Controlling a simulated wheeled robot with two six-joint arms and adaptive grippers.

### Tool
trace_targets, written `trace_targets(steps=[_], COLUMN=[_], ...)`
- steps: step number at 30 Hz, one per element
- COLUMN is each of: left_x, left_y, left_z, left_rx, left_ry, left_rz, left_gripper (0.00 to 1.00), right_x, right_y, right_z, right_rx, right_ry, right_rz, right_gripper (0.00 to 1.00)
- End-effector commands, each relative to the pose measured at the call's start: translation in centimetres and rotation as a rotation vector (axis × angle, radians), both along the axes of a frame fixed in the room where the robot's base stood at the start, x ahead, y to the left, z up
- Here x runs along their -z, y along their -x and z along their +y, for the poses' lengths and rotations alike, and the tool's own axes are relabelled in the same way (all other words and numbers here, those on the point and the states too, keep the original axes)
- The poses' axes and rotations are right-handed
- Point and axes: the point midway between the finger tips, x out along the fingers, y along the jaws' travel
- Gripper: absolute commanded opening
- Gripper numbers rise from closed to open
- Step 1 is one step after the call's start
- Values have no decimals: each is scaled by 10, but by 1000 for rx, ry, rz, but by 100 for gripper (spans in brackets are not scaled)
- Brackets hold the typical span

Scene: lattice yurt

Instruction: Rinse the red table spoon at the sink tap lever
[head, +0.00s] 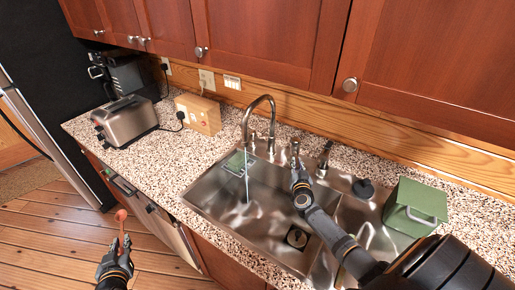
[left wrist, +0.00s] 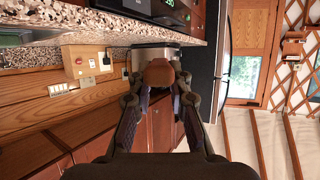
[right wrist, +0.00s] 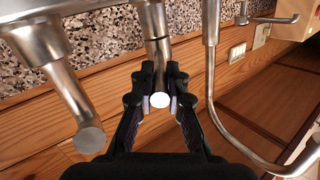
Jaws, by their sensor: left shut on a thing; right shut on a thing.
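The red table spoon (head: 122,216) is upright in my left gripper (head: 121,246), low at the left, in front of the counter and away from the sink. In the left wrist view the spoon (left wrist: 158,73) shows between the closed fingers (left wrist: 158,95). My right gripper (head: 297,168) is at the tap lever (head: 294,148) behind the sink. In the right wrist view its fingers (right wrist: 160,92) are shut on the metal lever (right wrist: 159,100). The curved tap (head: 260,99) runs a thin water stream (head: 247,178) into the sink (head: 205,205).
A green box (head: 412,205) stands on the speckled counter (head: 170,165) right of the sink. A toaster (head: 126,120) and a wooden socket box (head: 198,113) stand at the left. My right arm crosses the sink's right part. Cabinets hang above.

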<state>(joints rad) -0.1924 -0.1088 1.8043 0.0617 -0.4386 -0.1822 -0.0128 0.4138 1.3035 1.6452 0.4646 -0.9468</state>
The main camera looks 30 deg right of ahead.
Motion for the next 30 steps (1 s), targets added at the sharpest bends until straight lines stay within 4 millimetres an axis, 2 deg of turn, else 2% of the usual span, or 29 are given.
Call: trace_targets(steps=[1, 3, 15, 16, 21, 30], left_x=[-18, -25, -26, -26, -26, -26], left_y=[0, 0, 0, 0, 0, 0], left_z=[0, 0, 0, 0, 0, 0], left_rx=[0, 0, 0, 0, 0, 0], left_ry=[0, 0, 0, 0, 0, 0], left_rz=[0, 0, 0, 0, 0, 0], left_gripper=[0, 0, 0, 0, 0, 0], right_x=[-11, -10, -4, -4, -4, -4], right_y=[0, 0, 0, 0, 0, 2], right_z=[0, 0, 1, 1, 1, 2], right_rx=[1, 1, -1, -1, -1, -1], right_ry=[-7, -16, -24, -24, -24, -24], right_rz=[12, 24, 35, 35, 35, 36], right_gripper=[0, 0, 0, 16, 37, 37])
